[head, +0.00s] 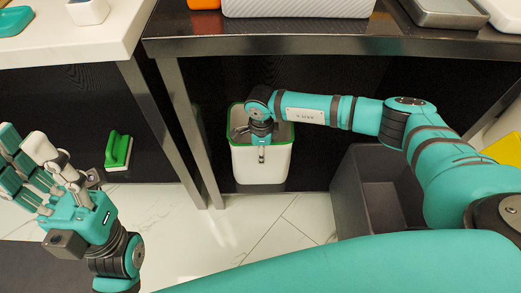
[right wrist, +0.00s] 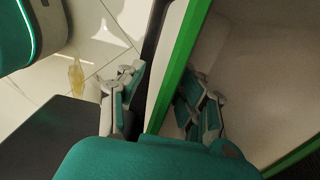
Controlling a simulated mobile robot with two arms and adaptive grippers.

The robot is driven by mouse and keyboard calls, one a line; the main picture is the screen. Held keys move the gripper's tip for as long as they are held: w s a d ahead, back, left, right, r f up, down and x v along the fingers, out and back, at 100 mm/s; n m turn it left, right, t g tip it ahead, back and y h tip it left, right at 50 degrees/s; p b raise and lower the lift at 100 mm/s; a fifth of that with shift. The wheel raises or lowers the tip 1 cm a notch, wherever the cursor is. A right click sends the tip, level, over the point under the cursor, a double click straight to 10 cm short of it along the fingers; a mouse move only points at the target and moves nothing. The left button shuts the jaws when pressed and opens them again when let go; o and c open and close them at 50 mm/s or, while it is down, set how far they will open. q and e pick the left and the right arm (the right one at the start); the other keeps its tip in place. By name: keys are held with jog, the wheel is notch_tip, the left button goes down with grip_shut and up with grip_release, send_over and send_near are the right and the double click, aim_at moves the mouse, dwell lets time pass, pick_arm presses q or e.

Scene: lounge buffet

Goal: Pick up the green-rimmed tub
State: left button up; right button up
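The green-rimmed tub (head: 262,170) is white and stands upright on the floor below the dark counter. My right gripper (head: 262,147) is over its near wall. In the right wrist view, the tub's green rim (right wrist: 180,65) runs between the fingers of my right gripper (right wrist: 164,75). One finger is outside the wall and the others are inside, with visible gaps to the rim, so it looks open. My left gripper (head: 38,165) is at the far left, with its fingers spread and nothing in them.
A dark grey bin (head: 347,200) stands on the floor right of the tub. A dark counter (head: 300,45) overhangs the tub, with a metal leg (head: 190,130) close on its left. A green-and-white object (head: 118,151) is further left.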

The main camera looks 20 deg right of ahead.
jog(key=shift+f, duration=0.5)
grip_shut()
jog(key=shift+r, duration=0.1)
